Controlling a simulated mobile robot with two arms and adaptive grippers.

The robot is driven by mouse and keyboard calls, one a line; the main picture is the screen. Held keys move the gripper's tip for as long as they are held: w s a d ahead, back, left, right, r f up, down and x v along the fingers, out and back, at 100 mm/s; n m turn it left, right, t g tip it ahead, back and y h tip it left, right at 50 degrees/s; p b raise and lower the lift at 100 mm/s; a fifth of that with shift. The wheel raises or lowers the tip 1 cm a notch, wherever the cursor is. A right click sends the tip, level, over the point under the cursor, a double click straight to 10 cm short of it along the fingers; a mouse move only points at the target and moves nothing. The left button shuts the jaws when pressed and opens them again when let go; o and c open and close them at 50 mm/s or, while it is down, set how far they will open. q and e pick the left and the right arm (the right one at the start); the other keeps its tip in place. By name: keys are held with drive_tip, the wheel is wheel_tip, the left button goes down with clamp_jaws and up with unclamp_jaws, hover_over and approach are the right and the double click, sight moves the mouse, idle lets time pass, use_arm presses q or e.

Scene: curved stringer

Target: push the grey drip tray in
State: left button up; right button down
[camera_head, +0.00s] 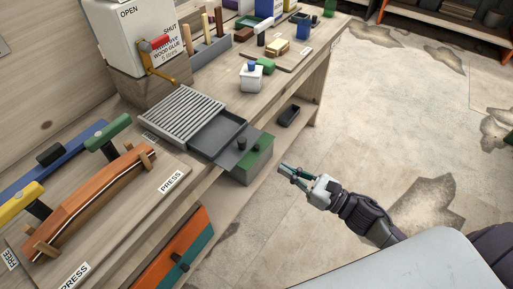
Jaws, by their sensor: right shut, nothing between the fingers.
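The grey drip tray (217,135) sticks out from under the ribbed grey grate (181,112) at the bench's front edge. It looks like a shallow, empty, drawer-like tray with a dark knob (242,143) at its front. My right gripper (283,170) is shut and empty, in front of the bench to the right of the tray. It is apart from the tray, with its fingers pointing left towards it. My left gripper does not show.
A white glue dispenser (128,35) with a red lever stands behind the grate. A green box (252,160) is below the tray. An orange curved piece (90,200) with clamps lies at the left. A white bottle (251,78) stands to the right. The floor in front is clear.

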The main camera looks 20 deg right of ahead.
drive_tip(key=p, duration=0.2)
approach(225, 139)
wheel_tip(225, 139, up, 3)
drive_tip(key=shift+w+a, duration=0.1)
drive_tip(key=shift+w+a, duration=0.2)
drive_tip(key=shift+w, duration=0.1)
drive_tip(key=b+x, duration=0.1)
drive_tip(key=x, duration=0.2)
drive_tip(key=f+b+x, duration=0.1)
drive_tip(key=x, duration=0.2)
drive_tip(key=b+x, duration=0.2)
drive_tip(key=x, duration=0.1)
drive_tip(key=shift+f, duration=0.15)
drive_tip(key=shift+r, duration=0.35)
